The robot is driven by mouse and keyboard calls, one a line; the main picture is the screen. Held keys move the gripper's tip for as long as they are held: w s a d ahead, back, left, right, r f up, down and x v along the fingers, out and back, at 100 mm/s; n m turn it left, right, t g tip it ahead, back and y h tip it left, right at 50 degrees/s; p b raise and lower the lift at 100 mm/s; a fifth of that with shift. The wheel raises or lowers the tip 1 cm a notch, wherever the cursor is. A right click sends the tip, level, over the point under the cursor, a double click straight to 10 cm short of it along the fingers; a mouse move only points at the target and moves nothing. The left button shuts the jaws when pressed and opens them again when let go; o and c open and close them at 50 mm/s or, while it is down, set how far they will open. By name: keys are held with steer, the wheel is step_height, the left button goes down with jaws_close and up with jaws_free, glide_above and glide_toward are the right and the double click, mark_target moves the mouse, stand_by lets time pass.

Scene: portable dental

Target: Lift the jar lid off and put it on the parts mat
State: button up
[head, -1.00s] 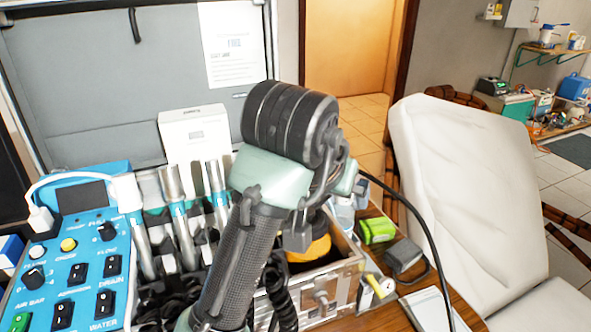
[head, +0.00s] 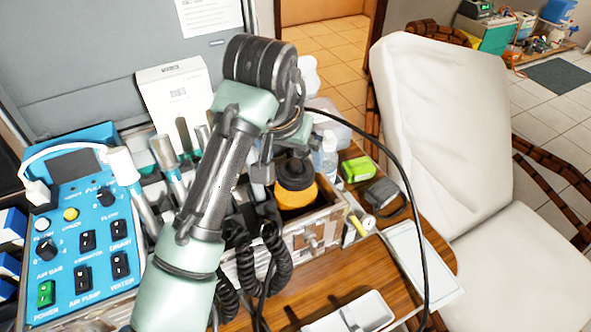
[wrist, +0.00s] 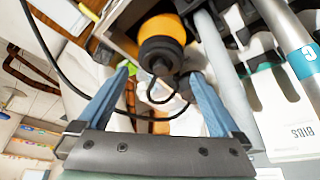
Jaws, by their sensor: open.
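An orange jar (head: 298,196) with a black lid (head: 295,173) stands in the wooden-walled compartment at the right of the case. In the wrist view the jar (wrist: 165,27) and its lid (wrist: 161,50) are at the top centre, beyond the fingertips. My gripper (wrist: 153,75) is open, with two blue fingers spread and nothing between them. A gap shows between the fingertips and the lid. In the head view my arm largely hides the gripper. A flat pale rectangle (head: 425,265) lies on the table at right; I cannot tell whether it is the parts mat.
A blue control panel (head: 85,235) and upright handpieces (head: 168,160) are left of my arm. Black coiled hoses (head: 272,250) hang at the case front. A clear bottle (head: 330,155), a green box (head: 358,168) and a white tray (head: 350,315) are nearby. A black cable arcs across the right.

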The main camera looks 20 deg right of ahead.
mark_target(294, 166)
steer(key=shift+x, duration=2.75)
steer(key=shift+w+r, duration=0.15)
steer(key=c, duration=1)
